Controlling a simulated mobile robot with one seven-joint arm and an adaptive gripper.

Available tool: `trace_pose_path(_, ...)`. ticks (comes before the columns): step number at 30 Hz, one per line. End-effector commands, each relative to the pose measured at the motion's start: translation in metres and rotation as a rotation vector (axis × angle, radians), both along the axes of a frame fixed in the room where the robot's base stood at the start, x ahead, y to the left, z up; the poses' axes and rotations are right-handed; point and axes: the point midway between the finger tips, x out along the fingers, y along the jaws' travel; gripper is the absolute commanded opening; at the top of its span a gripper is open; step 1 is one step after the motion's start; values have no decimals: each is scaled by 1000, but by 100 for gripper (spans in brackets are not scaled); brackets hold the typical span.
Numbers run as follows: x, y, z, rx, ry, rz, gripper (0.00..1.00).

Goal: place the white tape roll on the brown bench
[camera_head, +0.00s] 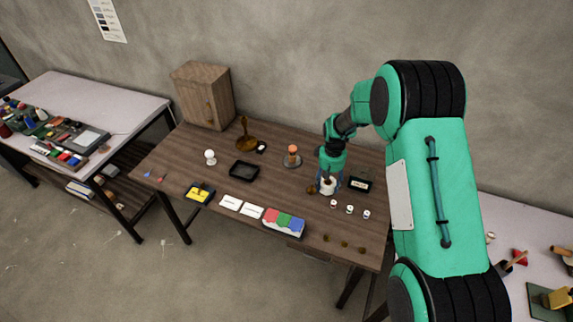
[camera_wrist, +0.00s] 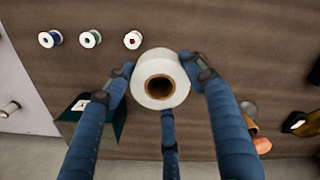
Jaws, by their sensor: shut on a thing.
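The white tape roll (camera_wrist: 160,80) has a brown core and shows in the middle of the wrist view, its hole facing the camera. My gripper (camera_wrist: 165,85) is shut on it, with blue fingers against its sides. In the head view my gripper (camera_head: 328,184) is low over the right part of the brown bench (camera_head: 180,160), and the roll (camera_head: 327,188) is partly hidden by the fingers. I cannot tell whether the roll touches the bench top. The bench's wood surface (camera_wrist: 225,35) fills most of the wrist view.
Several small spools (camera_head: 349,209) stand just right of my gripper. A dark green box (camera_head: 359,185) is close on its right. An orange-topped item (camera_head: 292,152), a black tray (camera_head: 244,170) and a red, green and blue block set (camera_head: 284,222) are to the left.

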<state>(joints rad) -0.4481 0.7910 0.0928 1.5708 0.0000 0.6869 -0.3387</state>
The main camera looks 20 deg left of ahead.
Motion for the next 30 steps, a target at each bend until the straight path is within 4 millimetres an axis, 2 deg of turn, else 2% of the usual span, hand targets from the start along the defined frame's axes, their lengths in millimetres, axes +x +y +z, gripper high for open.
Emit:
trace_pose_path(8, 23, 10, -3, 1, -1, 0, 28)
trace_pose_path(30, 110, 50, -12, 1, -2, 0, 28)
